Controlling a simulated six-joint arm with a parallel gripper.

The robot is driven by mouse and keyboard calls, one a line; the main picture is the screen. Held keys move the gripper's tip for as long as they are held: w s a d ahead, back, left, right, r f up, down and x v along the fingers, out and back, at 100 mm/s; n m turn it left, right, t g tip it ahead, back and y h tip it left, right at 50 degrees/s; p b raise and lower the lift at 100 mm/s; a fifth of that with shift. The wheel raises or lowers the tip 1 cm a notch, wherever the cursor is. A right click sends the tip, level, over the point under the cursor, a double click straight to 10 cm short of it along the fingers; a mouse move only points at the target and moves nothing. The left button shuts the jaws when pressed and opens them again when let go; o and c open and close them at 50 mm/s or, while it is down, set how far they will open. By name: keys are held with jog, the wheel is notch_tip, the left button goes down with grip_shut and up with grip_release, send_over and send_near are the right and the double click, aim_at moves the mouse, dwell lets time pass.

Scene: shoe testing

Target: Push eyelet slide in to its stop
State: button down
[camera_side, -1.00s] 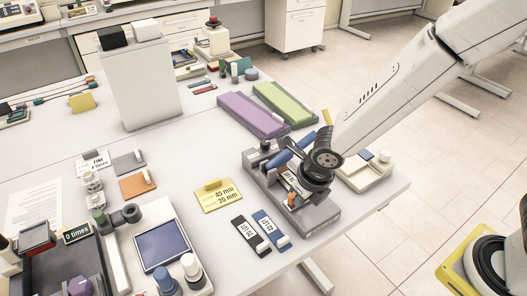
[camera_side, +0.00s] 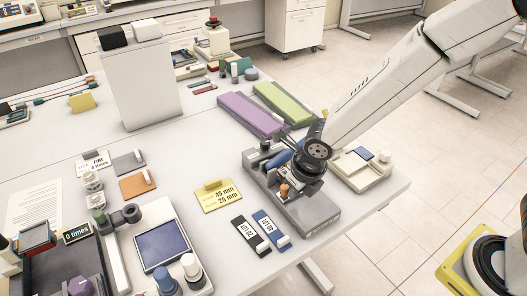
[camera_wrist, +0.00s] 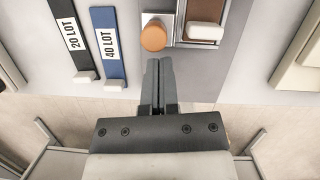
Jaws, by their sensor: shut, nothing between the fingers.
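The grey fixture (camera_side: 310,210) stands near the table's right edge. An orange round knob (camera_side: 285,189) is on it; in the wrist view the knob (camera_wrist: 154,36) sits on a silver plate, beside a brown plate (camera_wrist: 205,12) with a white handle (camera_wrist: 205,32). The knob seems to belong to the eyelet slide, though I cannot tell for sure. My gripper (camera_wrist: 160,62) is shut and empty, its tips just below and right of the knob in the wrist view. I cannot tell whether they touch the slide. In the side view my wrist hides the fingers and part of the fixture.
A blue 40 LOT bar (camera_side: 270,229) and a black 20 LOT bar (camera_side: 250,237) lie left of the fixture. A cream tray (camera_side: 363,172) stands close on its right. Purple (camera_side: 250,115) and green (camera_side: 285,103) blocks lie behind.

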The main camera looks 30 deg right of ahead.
jog(key=s, duration=0.3)
jog(key=shift+s+d, duration=0.1)
jog(key=shift+d, duration=0.15)
jog(key=v, duration=0.9)
jog(key=shift+s+r, duration=0.15)
jog(key=shift+r, duration=0.25)
jog(key=shift+d, duration=0.15)
jog(key=s+d+f+n, duration=0.1)
jog(key=d+n, duration=0.6)
jog(key=n, duration=1)
jog(key=s+d+f+n, duration=0.2)
jog(key=d+n, duration=0.6)
jog(key=n, duration=0.9)
jog(key=shift+f, duration=0.7)
